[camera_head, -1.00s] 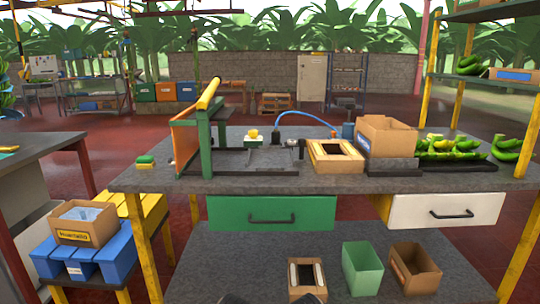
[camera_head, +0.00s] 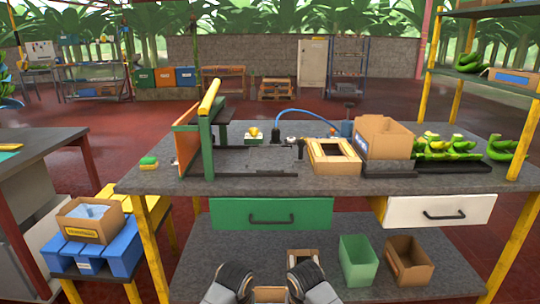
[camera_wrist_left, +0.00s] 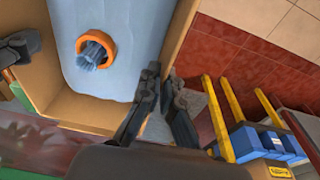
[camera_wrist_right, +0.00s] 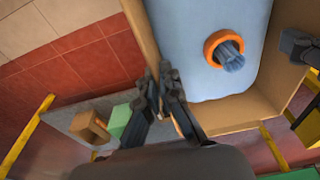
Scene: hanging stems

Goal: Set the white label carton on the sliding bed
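My left gripper (camera_head: 234,282) and right gripper (camera_head: 306,278) are at the bottom middle of the head view, with part of a brown carton (camera_head: 270,294) between them. In the left wrist view, the left fingers (camera_wrist_left: 162,85) straddle one wall of this carton (camera_wrist_left: 185,40). In the right wrist view, the right fingers (camera_wrist_right: 160,80) are on the opposite wall (camera_wrist_right: 140,25). Inside is a pale blue liner with an orange ring (camera_wrist_left: 97,48) around a blue bundle. I see no label on this carton. A dark flat bed (camera_head: 240,162) lies on the bench by a green frame (camera_head: 207,145).
A framed carton (camera_head: 318,165) and a blue-labelled carton (camera_head: 385,135) stand right of the bed, with bananas (camera_head: 447,148) beyond. The lower shelf holds a green bin (camera_head: 358,262) and a brown box (camera_head: 408,262). A yellow-labelled carton (camera_head: 88,220) sits far left.

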